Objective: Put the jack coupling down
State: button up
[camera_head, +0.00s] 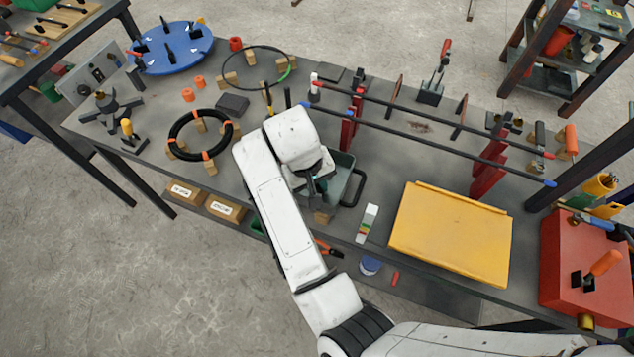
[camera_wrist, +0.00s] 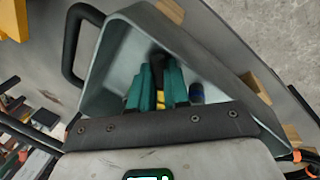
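My gripper (camera_wrist: 159,82) points down into a grey-green bin with a dark handle (camera_wrist: 112,75). Its two teal fingers are close together, with a narrow dark and yellow piece (camera_wrist: 160,98) between them. This seems to be the jack coupling, but most of it is hidden by the fingers and the bin's shadow. I cannot tell whether it touches the bin floor. A small dark blue item (camera_wrist: 196,92) is beside the right finger. In the head view my gripper (camera_head: 318,186) is at the bin (camera_head: 343,180), partly hidden by my arm.
A yellow tray (camera_head: 450,232) lies to the right of the bin. A long dark bar assembly on red stands (camera_head: 490,165) runs behind it. A black ring (camera_head: 200,135) on wooden blocks is to the left. A red box (camera_head: 575,265) stands at the right.

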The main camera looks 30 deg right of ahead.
jog(key=o, duration=0.3)
jog(key=shift+o, duration=0.2)
jog(key=p+v, duration=0.1)
jog(key=v, duration=1.1)
jog(key=shift+p, duration=0.35)
jog(key=shift+r, duration=0.15)
